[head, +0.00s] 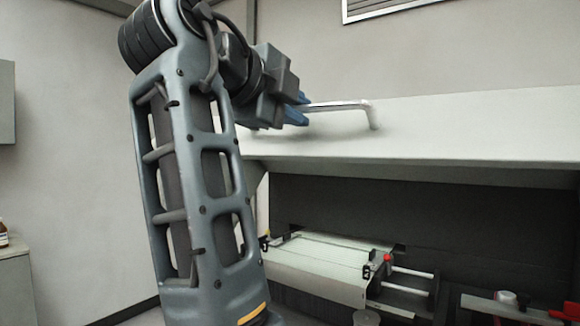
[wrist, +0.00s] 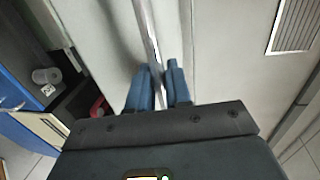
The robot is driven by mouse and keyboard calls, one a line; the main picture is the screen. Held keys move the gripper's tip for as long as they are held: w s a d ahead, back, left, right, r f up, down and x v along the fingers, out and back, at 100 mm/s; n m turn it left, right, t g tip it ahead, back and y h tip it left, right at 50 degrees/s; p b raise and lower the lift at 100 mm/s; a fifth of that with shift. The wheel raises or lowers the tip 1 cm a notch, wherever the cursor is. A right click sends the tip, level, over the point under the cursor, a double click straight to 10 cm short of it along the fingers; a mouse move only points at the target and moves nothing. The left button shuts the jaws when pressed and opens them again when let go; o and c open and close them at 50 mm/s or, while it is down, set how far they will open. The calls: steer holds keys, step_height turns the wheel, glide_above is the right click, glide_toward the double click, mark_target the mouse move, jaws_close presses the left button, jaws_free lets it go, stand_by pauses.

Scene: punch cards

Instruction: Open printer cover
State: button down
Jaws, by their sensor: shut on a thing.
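The printer cover (head: 450,125) is a large pale panel, raised above the dark interior of the printer. A metal bar handle (head: 340,105) runs along its face. My gripper (head: 302,110) is at the left part of the handle with its blue fingers shut on it. In the wrist view the handle (wrist: 147,30) runs down between the two blue fingertips (wrist: 160,75). My arm hides the left end of the cover and part of the handle.
Below the cover, a pale roller or tray unit (head: 325,262) with metal rods (head: 410,272) and a red knob (head: 387,257) sits in the opening. A wall vent (head: 385,8) is above. A cabinet with a bottle (head: 3,235) stands at far left.

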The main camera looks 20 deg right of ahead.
steer(key=w+d+r+p, duration=0.1)
steer(key=d+r+p, duration=0.1)
steer(key=r, duration=0.3)
steer(key=w+d+r+y+p, duration=0.1)
steer(key=w+d+r+p, duration=0.1)
steer(key=r, duration=0.4)
steer(key=shift+d+r+g+p, duration=0.2)
steer(key=shift+d+g+p, duration=0.15)
steer(key=shift+g, duration=0.05)
steer(key=shift+w, duration=0.1)
steer(key=c, duration=1.4)
jaws_free()
steer(key=shift+w+f, duration=0.1)
steer(key=shift+o, duration=0.9)
